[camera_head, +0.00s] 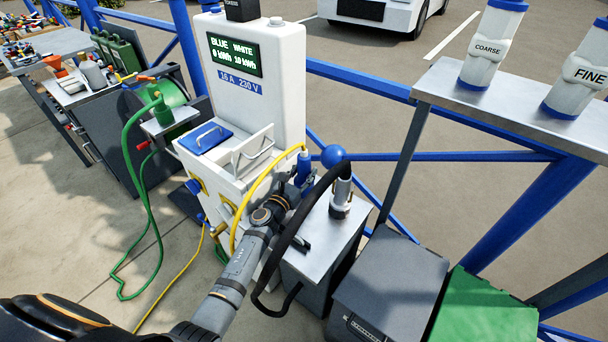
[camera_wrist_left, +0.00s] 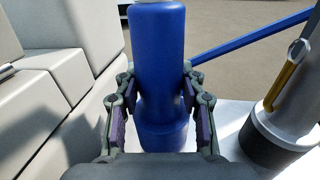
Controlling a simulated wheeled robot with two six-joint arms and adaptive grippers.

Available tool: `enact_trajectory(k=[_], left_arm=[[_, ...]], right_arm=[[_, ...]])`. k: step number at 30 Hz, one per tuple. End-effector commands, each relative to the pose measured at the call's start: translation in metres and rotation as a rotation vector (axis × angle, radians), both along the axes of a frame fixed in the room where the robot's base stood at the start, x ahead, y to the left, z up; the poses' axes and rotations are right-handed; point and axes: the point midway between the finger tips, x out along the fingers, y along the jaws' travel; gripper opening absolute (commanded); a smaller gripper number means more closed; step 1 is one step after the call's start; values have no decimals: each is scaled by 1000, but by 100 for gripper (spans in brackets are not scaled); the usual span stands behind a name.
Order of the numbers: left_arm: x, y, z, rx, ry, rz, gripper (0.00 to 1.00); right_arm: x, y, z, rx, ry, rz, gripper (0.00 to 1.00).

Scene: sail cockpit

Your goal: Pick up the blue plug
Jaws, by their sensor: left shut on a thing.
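The blue plug (camera_head: 304,167) is upright, with a yellow cable (camera_head: 262,185) joined at its top, beside the white charging pedestal (camera_head: 271,95). My left gripper (camera_head: 296,187) is shut on the plug. In the left wrist view the blue plug (camera_wrist_left: 158,60) stands between the two fingers (camera_wrist_left: 158,108), which press on its narrower lower part. Its wider base (camera_wrist_left: 162,138) is partly hidden by the gripper. I cannot tell whether the base still touches the surface below. My right gripper is not in view.
A grey nozzle (camera_head: 341,196) with a black hose (camera_head: 291,232) stands close right of the plug on a metal-topped cabinet (camera_head: 322,234). A dark grey box (camera_head: 390,285) and green lid (camera_head: 484,312) lie right. Blue rails run behind.

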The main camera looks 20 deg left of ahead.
Motion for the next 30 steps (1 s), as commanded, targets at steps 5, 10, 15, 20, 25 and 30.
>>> enact_trajectory(k=[5,10,15,20,25,30], left_arm=[[0,0,12,2,-2,0,0],[0,0,44,0,-3,0,0],[-31,5,78,3,-1,0,0],[-70,10,104,4,2,-1,0],[-111,15,119,2,1,-1,0],[-133,18,128,1,0,0,0]], right_arm=[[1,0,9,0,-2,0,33],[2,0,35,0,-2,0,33],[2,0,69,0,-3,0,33],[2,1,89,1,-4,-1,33],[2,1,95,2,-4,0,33],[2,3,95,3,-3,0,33]])
